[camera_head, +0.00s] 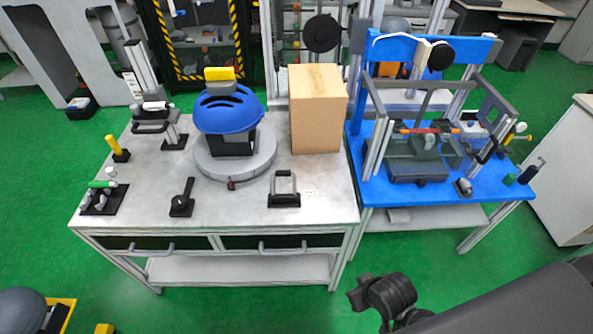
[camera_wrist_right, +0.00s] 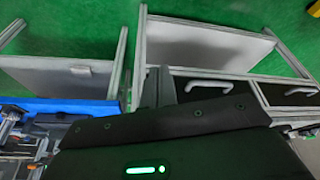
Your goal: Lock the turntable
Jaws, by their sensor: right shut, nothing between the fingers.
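The turntable (camera_head: 262,162) is a grey round disc on the left table. A blue helmet (camera_head: 228,112) with a yellow block on top sits on a black stand on it. A small dark red knob (camera_head: 231,184) is at the turntable's front edge. A black lever on a plate (camera_head: 182,198) stands front left of the turntable, and a grey looped handle on a black base (camera_head: 284,192) stands front right. My right gripper (camera_head: 385,292) is shut and empty, in front of and below the tables. Its dark body fills the lower right wrist view. My left gripper is out of view.
A cardboard box (camera_head: 318,110) stands right of the turntable. Right of it is a blue table (camera_head: 420,190) with a framed rig. The left table's front edge and drawers (camera_head: 275,246) face me.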

